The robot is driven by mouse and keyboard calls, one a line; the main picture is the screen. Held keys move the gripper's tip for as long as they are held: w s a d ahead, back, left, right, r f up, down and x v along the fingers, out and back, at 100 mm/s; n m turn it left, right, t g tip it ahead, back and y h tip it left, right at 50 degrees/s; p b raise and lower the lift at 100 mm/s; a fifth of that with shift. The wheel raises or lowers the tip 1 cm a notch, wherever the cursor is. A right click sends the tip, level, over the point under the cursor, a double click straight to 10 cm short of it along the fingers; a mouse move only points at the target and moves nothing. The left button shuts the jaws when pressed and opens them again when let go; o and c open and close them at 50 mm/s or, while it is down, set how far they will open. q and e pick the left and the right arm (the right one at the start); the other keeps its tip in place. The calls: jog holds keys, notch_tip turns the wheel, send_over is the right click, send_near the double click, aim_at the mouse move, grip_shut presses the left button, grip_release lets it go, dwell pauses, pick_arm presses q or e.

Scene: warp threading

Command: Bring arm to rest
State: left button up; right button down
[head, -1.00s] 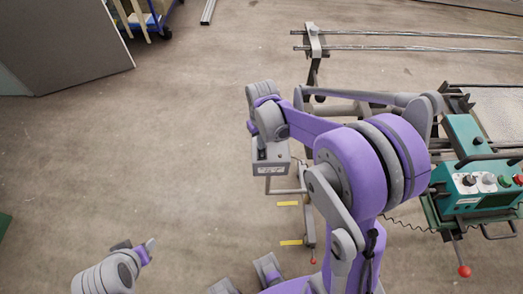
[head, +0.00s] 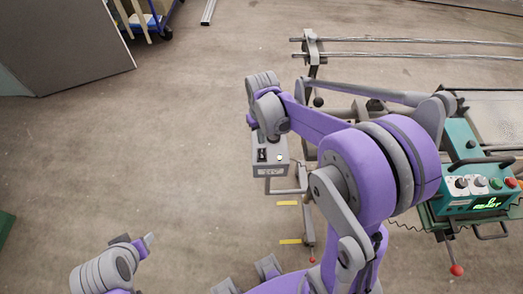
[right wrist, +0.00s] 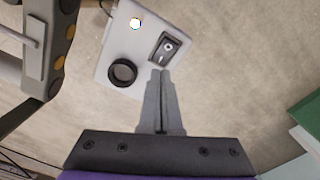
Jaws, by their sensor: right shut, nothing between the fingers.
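My right gripper (right wrist: 163,72) is shut and empty. In the right wrist view its fingertips show at the lower edge of a black rocker switch (right wrist: 166,47) on a pale grey box (right wrist: 112,75); I cannot tell whether they touch it. A glowing white lamp (right wrist: 135,22) and a round black knob (right wrist: 122,72) are on the same box. In the head view the grey box (head: 270,168) stands below my right wrist, and the right fingertips are hard to make out. My left gripper (head: 148,240) is at the lower left, away from the machine, its fingers too small to judge.
The machine's teal control panel (head: 462,207) at the right has knobs, buttons and a green lit display (head: 487,204) reading READY. Metal rods (head: 420,55) run along the top right. A red-tipped lever (head: 456,269) hangs below the panel.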

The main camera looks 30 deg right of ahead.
jog(key=shift+r+p, duration=0.35)
jog(key=shift+r, duration=0.55)
jog(key=s+a+r+t, duration=0.2)
jog(key=s+a, duration=0.1)
jog(key=s, duration=0.4)
jog(key=s+a+r+t, duration=0.3)
jog(key=s, duration=0.5)
jog(key=shift+a+t, duration=0.3)
jog(key=shift+a, duration=0.1)
jog(key=shift+d+r, duration=0.1)
